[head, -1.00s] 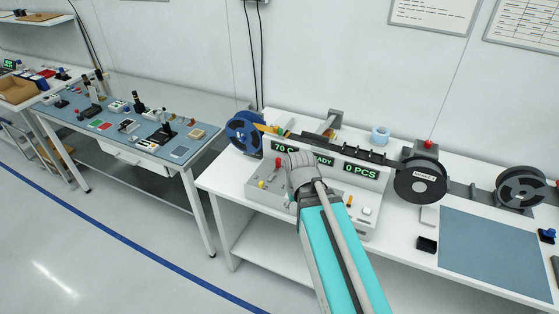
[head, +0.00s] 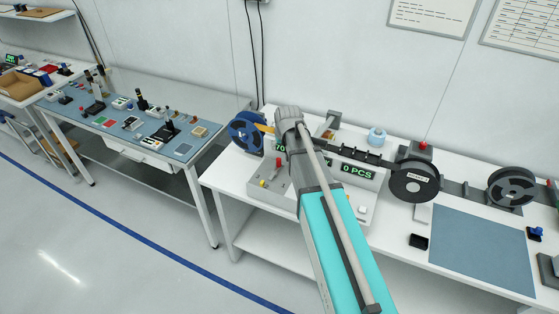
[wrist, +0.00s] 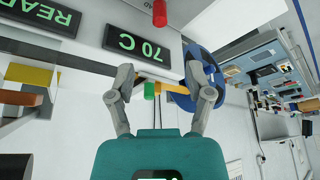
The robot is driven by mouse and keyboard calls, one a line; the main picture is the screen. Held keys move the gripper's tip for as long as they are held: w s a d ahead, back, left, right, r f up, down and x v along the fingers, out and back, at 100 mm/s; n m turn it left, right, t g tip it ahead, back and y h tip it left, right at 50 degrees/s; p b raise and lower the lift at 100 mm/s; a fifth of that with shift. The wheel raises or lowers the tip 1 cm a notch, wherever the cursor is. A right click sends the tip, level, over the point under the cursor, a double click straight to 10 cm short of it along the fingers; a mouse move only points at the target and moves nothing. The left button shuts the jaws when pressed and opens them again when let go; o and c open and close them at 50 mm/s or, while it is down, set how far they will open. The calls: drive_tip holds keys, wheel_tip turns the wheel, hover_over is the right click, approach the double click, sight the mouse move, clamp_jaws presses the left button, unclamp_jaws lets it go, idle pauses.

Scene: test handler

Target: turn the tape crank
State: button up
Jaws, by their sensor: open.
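My gripper (wrist: 160,76) is open and empty in the wrist view. Beyond its fingers are a green block (wrist: 149,90) and a yellow-orange strip (wrist: 172,88) that runs to the blue reel (wrist: 192,73), partly behind the right finger. In the head view my wrist covers the machine's upper left, and the fingertips are hidden. The blue reel (head: 246,132) stands at the machine's left end. A red-tipped lever (head: 277,163) rises from the front panel. I cannot tell which part is the tape crank.
The machine has displays, one reading 0 PCS (head: 358,171). A black reel (head: 414,182), another dark reel (head: 511,187) and a blue-grey mat (head: 482,250) are to the right. A second bench (head: 140,125) with small parts stands left, across a gap.

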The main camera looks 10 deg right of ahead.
sight(279, 159)
drive_tip(key=shift+f, duration=0.2)
drive_tip(key=b+x, duration=1.2)
drive_tip(key=x, duration=0.1)
drive_tip(key=shift+f+b, duration=0.15)
drive_tip(key=shift+b, duration=0.2)
idle(0.3)
idle(0.4)
clamp_jaws()
